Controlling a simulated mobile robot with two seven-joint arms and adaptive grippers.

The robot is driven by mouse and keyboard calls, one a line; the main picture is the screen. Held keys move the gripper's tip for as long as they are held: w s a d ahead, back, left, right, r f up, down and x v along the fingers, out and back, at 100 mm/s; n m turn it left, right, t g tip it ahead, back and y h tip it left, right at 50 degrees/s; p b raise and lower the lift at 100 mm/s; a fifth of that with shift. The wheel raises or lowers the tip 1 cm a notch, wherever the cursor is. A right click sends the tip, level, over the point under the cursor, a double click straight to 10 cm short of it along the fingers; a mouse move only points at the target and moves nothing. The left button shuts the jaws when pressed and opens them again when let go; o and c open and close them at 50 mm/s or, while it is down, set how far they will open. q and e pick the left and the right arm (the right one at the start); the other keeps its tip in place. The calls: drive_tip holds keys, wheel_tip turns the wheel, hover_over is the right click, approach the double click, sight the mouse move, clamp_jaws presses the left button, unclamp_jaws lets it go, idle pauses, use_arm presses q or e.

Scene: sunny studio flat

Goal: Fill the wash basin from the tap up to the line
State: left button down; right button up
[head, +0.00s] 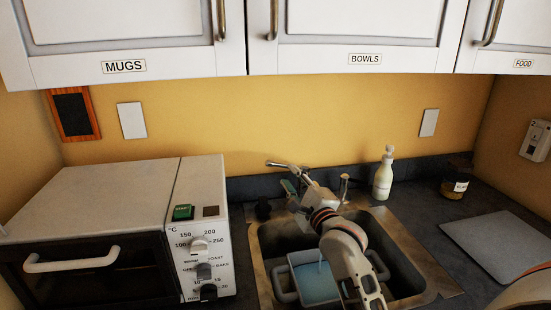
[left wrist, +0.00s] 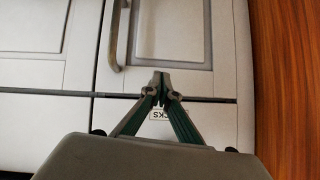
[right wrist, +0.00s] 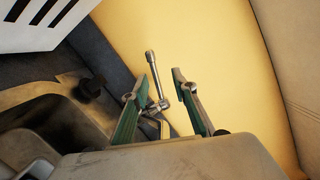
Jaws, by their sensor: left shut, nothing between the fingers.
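The wash basin (head: 276,277) is a grey tub with handles standing in the sink. Pale blue water (head: 316,287) lies in it, and a thin stream (head: 321,262) falls into it. My right arm hides part of the basin, and I cannot make out the line. The metal tap's lever (head: 279,164) sticks up behind my right gripper (head: 291,187); the spout is mostly hidden. In the right wrist view the lever (right wrist: 153,75) shows between the open fingers (right wrist: 155,85), apart from both. My left gripper (left wrist: 160,76) is shut and empty before a cupboard front.
A toaster oven (head: 100,205) stands left of the sink (head: 413,250). A soap bottle (head: 383,174), a jar (head: 456,178) and a grey board (head: 500,243) are on the right. Wall cupboards (head: 355,35) hang above.

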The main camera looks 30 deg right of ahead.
sight(280, 166)
drive_tip(key=shift+g, duration=0.4)
drive_tip(key=w, duration=0.4)
drive_tip(key=w+d+f, duration=0.1)
drive_tip(key=w, duration=0.2)
drive_tip(key=w+d, duration=0.1)
drive_tip(key=w, duration=0.3)
drive_tip(key=shift+w+f+p, duration=0.3)
clamp_jaws()
